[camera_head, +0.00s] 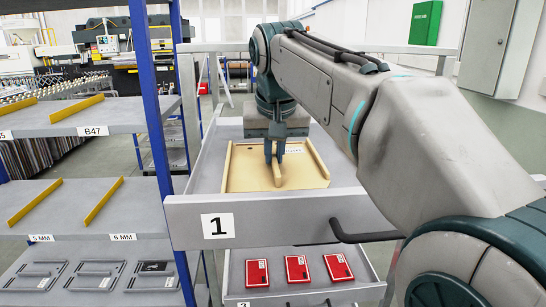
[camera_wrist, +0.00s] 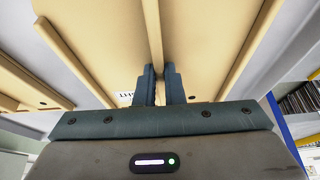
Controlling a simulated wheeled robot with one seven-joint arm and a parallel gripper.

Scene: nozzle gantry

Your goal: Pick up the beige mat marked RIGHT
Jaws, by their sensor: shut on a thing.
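The beige mat (camera_head: 246,176) lies in the open drawer marked 1 (camera_head: 285,213), with raised strips along its sides and a rib down its middle. In the wrist view the mat (camera_wrist: 108,42) fills most of the upper picture, and part of a label ending in "HT" shows beside the fingers. My gripper (camera_head: 275,152) points down at the mat's middle rib, and its fingers (camera_wrist: 161,72) are shut on that rib. Whether the mat touches the drawer floor cannot be told.
A second beige piece (camera_wrist: 20,80) shows at the left in the wrist view. A lower drawer holds red boxes (camera_head: 297,268). A blue shelf post (camera_head: 160,130) and grey shelves (camera_head: 80,205) stand left of the drawer. A black handle (camera_head: 365,236) sticks out in front.

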